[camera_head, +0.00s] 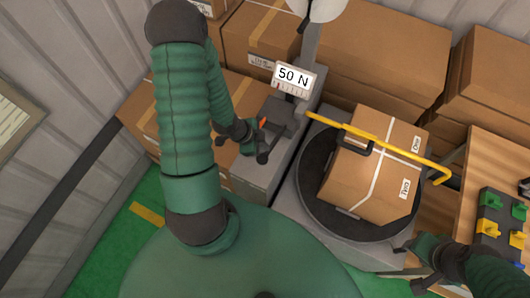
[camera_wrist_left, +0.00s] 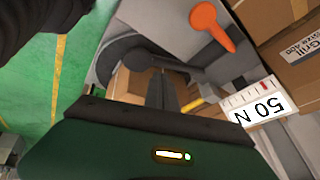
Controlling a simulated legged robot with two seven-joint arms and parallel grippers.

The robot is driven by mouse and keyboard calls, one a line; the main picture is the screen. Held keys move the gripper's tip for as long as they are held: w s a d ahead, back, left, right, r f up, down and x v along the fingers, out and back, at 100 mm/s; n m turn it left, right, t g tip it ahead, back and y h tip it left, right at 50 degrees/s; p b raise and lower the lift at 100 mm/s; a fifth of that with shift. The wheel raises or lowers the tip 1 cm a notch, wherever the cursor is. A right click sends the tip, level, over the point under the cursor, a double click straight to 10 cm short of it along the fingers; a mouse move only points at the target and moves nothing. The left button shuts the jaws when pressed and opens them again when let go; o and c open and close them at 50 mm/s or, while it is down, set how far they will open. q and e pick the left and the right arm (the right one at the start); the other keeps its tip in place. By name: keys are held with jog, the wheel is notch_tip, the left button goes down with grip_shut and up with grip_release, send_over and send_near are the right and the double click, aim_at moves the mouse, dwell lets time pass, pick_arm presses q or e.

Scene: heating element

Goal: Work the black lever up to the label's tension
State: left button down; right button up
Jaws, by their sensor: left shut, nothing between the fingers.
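The white label (camera_head: 292,77) reads "50 N" and is on the grey machine (camera_head: 262,175); it also shows in the left wrist view (camera_wrist_left: 258,108), with a tick scale and a small red mark along one edge. The black lever (camera_wrist_left: 138,54) shows in the left wrist view as a dark rounded arm just beyond my left fingers. My left gripper (camera_wrist_left: 162,88) is shut and empty close to it; whether they touch I cannot tell. In the head view my left gripper (camera_head: 262,150) is small beside the machine. My right gripper (camera_head: 412,266) is open at the lower right.
An orange lever (camera_wrist_left: 210,24) is close by on the machine. A strapped carton (camera_head: 372,172) sits on a black turntable (camera_head: 318,175), with a yellow bar (camera_head: 385,142) across it. Cartons (camera_head: 290,45) stack behind. A wooden table (camera_head: 485,165) holds green and yellow parts.

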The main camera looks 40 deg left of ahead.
pick_arm(q)
jog(key=shift+s+d+f, duration=0.1)
jog(key=shift+d+f, duration=0.05)
jog(key=shift+f, duration=0.15)
pick_arm(e)
jog(key=shift+d+f, duration=0.2)
jog(key=shift+f, duration=0.05)
jog(key=shift+a, duration=0.1)
pick_arm(q)
jog(key=shift+s+a+f+b, duration=0.1)
jog(key=shift+a+f+b, duration=0.15)
jog(key=shift+a+b, duration=0.15)
pick_arm(e)
jog(key=shift+a+f, duration=0.15)
jog(key=shift+a, duration=0.15)
pick_arm(q)
jog(key=shift+s+d+f, duration=0.1)
jog(key=shift+d+f, duration=0.05)
jog(key=shift+d, duration=0.15)
pick_arm(e)
jog(key=shift+d+f, duration=0.2)
